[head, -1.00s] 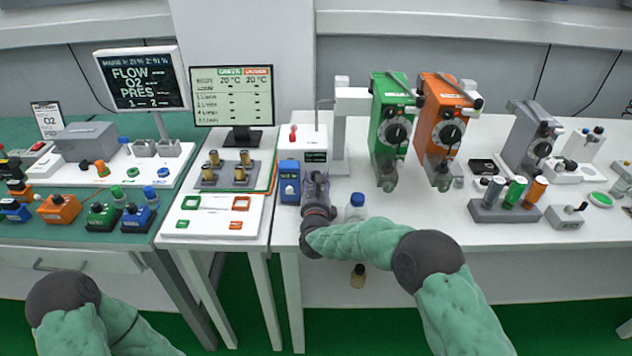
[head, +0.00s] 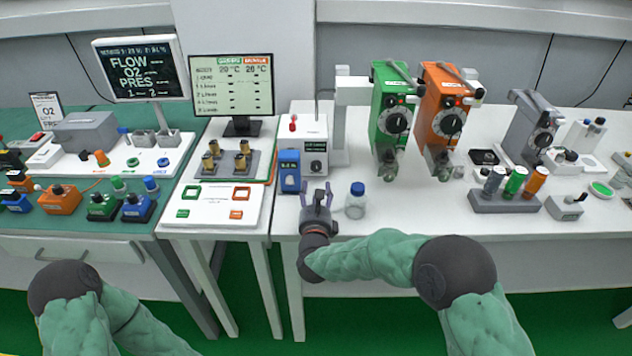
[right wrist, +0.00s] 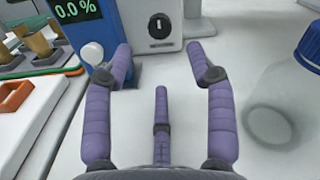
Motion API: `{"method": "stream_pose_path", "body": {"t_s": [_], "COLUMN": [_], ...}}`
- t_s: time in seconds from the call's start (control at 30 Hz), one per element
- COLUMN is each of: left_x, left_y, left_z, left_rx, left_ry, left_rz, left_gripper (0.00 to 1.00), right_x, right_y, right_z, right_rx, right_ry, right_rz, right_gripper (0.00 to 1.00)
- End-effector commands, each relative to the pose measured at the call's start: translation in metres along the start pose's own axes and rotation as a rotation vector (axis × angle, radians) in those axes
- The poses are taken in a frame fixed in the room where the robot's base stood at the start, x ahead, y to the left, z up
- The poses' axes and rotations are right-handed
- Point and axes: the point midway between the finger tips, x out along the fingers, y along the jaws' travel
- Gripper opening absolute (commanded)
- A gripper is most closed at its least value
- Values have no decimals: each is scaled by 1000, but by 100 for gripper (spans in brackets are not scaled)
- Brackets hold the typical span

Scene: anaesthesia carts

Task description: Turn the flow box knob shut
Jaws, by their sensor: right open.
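The flow box appears to be the white box (head: 303,140) left of centre in the head view, with a small label too small to read. Its round dark knob (head: 316,166) is on the front face and also shows at the top of the right wrist view (right wrist: 159,25). My right gripper (head: 317,190) is open and empty in front of the knob, apart from it. In the right wrist view its spread purple fingers (right wrist: 160,58) point toward the box with bare white table between them. My left gripper is out of view; only my left arm shows.
A blue meter (head: 289,172) reading 0.0 % with a white knob (right wrist: 91,52) stands just left of the box. A blue-capped bottle (head: 356,203) stands close to the right of my right gripper. Green (head: 391,110) and orange (head: 441,115) vaporizers stand farther right.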

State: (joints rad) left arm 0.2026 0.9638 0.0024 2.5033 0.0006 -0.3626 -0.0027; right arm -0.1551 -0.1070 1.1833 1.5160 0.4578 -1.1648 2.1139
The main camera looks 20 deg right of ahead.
Motion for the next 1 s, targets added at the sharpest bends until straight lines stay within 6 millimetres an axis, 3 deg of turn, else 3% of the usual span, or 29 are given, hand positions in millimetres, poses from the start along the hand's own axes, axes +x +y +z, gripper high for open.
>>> {"method": "stream_pose_path", "body": {"t_s": [0.1,0.3,1.0], "left_x": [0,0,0], "left_y": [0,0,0], "left_z": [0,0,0], "left_rx": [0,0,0], "left_ry": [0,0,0], "left_rz": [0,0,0], "left_gripper": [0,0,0], "right_x": [-15,-26,-26], "right_y": [1,0,0], "right_z": [1,0,0], "right_rx": [0,0,0], "right_ry": [-2,0,0], "right_rz": [2,0,1], "right_gripper": [56,56,56]}}
